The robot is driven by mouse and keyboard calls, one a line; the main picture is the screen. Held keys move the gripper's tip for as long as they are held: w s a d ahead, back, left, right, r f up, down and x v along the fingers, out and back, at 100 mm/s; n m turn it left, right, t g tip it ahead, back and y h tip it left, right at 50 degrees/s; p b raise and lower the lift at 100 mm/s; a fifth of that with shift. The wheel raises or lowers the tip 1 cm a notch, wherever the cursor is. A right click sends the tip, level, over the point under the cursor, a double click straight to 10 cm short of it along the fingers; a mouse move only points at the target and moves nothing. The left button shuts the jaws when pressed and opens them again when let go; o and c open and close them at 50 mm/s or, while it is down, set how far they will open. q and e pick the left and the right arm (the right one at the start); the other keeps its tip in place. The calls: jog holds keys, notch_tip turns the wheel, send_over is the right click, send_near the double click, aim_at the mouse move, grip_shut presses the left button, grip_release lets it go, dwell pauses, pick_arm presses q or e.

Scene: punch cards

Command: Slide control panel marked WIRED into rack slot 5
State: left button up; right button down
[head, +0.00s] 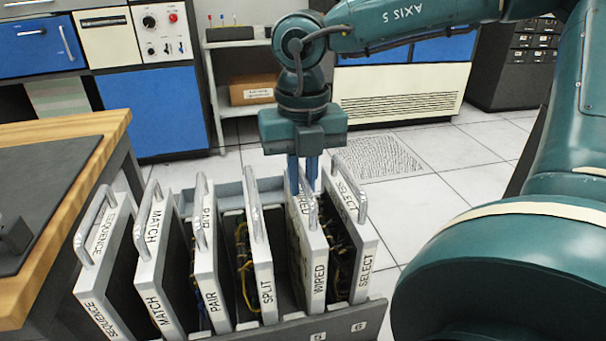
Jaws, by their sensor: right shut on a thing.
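The grey rack (345,330) stands low in the middle of the head view, with numbers 5 and 6 readable on its front edge. The panel marked WIRED (318,262) is upright in the rack, lined up above the number 5. It stands between the SPLIT panel (265,285) on its left and the SELECT panel (365,260) on its right. My right gripper (304,175) comes down from above, its blue fingers shut on the top of the WIRED panel. How deep the panel's lower edge sits is hidden. My left gripper is not in view.
The SEQUENCE (98,318), MATCH (155,305) and PAIR (211,300) panels stand upright in the left part of the rack. A wooden-edged bench (90,135) is close on the left. Cabinets line the back, with open tiled floor in front of them.

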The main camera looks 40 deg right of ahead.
jog(key=c, duration=1.4)
grip_release()
jog(key=shift+f, duration=0.25)
notch_tip(320, 180, up, 2)
jog(key=shift+w+r+p, duration=0.15)
jog(key=shift+r+p, duration=0.05)
jog(key=shift+p, duration=0.25)
pick_arm(q)
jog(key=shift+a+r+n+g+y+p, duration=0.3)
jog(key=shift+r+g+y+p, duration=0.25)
jog(key=shift+p, duration=1.05)
pick_arm(e)
jog(key=shift+r, duration=5.65)
